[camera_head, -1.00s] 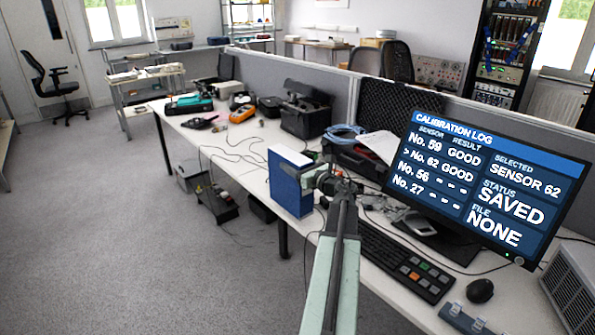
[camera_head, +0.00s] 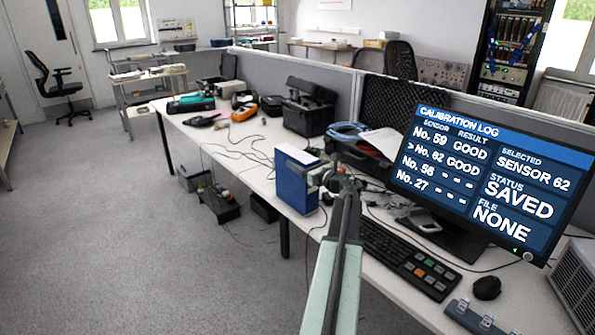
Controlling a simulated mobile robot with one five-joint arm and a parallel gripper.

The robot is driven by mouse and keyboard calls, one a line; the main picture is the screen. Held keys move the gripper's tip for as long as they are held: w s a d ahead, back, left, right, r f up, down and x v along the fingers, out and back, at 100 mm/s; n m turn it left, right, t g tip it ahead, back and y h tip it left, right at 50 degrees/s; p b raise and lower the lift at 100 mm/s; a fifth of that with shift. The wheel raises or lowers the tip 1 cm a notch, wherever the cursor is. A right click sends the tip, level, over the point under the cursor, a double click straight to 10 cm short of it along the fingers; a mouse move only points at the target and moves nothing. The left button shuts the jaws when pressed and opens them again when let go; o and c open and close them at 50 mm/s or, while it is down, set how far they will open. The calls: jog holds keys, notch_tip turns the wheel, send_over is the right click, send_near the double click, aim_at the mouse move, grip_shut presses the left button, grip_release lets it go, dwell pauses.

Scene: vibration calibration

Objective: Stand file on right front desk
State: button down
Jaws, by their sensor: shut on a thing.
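The file (camera_head: 291,186) is a blue binder with a white top edge, and it looks upright. It is at the front edge of the long white desk (camera_head: 400,291), left of the keyboard. My gripper (camera_head: 318,176) is at the file's right side and is shut on it. My arm comes up from the bottom of the view. Whether the file's bottom touches the desk is hard to tell. The monitor (camera_head: 490,180) on the right shows sensor 62 saved and file none.
A keyboard (camera_head: 408,257) and a mouse (camera_head: 487,288) lie right of my arm. Cables and a black case (camera_head: 308,107) are on the desk behind the file. A grey partition (camera_head: 285,72) runs along the desk's back. Open carpet (camera_head: 130,230) is at left.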

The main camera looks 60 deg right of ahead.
jog(key=shift+f, duration=0.15)
jog(key=shift+c, duration=1.8)
grip_release()
jog(key=shift+r, duration=0.2)
jog(key=v, duration=1.2)
